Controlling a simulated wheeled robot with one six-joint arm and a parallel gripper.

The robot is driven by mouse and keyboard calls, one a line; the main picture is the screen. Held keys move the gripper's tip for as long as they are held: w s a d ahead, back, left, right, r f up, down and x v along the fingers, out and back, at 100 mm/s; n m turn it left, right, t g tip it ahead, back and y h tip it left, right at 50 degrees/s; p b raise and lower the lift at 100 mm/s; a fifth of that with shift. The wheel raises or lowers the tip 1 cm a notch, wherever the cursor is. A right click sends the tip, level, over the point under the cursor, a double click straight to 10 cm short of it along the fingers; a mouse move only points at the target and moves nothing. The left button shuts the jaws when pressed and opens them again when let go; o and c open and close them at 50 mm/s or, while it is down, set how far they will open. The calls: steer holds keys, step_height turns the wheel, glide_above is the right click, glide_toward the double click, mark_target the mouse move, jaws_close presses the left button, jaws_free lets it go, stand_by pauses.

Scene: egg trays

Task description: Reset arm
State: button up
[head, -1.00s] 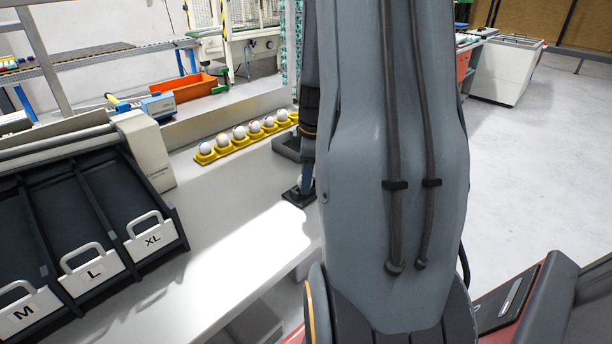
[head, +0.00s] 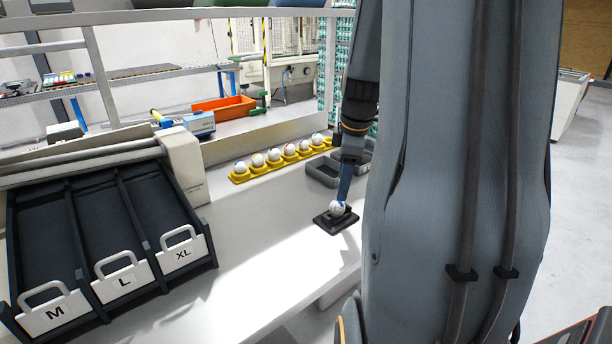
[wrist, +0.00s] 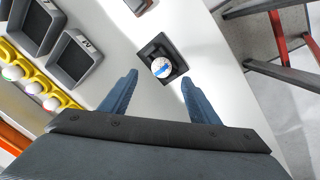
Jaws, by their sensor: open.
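My gripper (wrist: 158,85) is open in the wrist view, its two blue fingers apart with nothing between them. A white egg with a blue mark (wrist: 162,68) rests on a small black square stand (wrist: 174,55) just beyond the fingertips. In the head view the egg (head: 337,208) sits on the black stand (head: 328,222) near the table's front edge. One blue finger shows just above the egg there; my arm hides the rest of the gripper.
A yellow tray (head: 240,177) holds several eggs, with grey bins (head: 322,175) at its right end. A black sorter with M, L and XL lanes (head: 125,285) stands at the left. An orange crate (head: 222,108) is at the back. The table middle is clear.

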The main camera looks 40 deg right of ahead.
steer(key=s+a+f+m, duration=0.2)
steer(key=a+m, duration=0.1)
steer(key=a, duration=0.6)
steer(key=s+a+f+m+g, duration=0.1)
steer(key=s+a+f+m, duration=0.1)
steer(key=a, duration=0.7)
steer(key=s+a+f+m, duration=0.2)
steer(key=s+a+m, duration=0.1)
steer(key=a, duration=0.6)
steer(key=shift+a+m, duration=0.35)
steer(key=shift+m, duration=0.05)
steer(key=shift+s+a+f+m, duration=0.1)
steer(key=shift+s+a+m, duration=0.2)
steer(key=shift+a, duration=0.1)
